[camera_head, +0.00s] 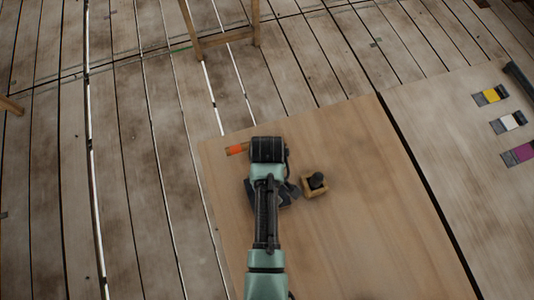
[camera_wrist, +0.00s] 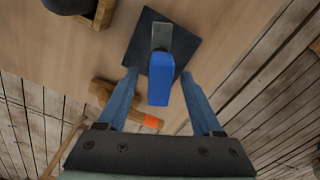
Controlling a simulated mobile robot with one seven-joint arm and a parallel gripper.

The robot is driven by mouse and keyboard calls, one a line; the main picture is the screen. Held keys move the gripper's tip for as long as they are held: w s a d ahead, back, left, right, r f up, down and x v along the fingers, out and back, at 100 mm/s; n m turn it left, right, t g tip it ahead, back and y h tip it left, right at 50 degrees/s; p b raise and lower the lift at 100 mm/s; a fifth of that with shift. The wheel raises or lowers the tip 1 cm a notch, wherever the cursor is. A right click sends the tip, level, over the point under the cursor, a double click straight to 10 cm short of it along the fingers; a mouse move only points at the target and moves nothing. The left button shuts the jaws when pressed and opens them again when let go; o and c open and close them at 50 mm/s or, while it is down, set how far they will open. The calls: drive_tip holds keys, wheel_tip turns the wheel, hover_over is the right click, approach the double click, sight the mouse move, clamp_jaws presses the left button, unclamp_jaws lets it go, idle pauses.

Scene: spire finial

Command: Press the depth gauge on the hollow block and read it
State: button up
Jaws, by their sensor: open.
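In the wrist view my gripper (camera_wrist: 159,76) is open, one finger on each side of a blue-handled tool (camera_wrist: 160,84) with a grey metal part. Gaps show between the fingers and the blue handle. This tool lies over or stands on a dark square plate (camera_wrist: 186,46); I cannot tell whether it is the depth gauge. A small wooden block (camera_head: 309,192) with a dark round piece (camera_head: 317,180) on it is right of my arm in the head view. The block's edge also shows at the wrist view's top left (camera_wrist: 103,14). Whether it is hollow cannot be seen.
A wooden tool with an orange band (camera_wrist: 151,122) lies close by my gripper; its orange end (camera_head: 237,149) shows in the head view. The wooden tabletop (camera_head: 370,220) is clear to the right. Several coloured brushes (camera_head: 491,95) lie on the farther right panel.

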wheel_tip(320, 180, up, 13)
drive_tip(key=b, duration=0.1)
drive_tip(key=shift+b, duration=0.3)
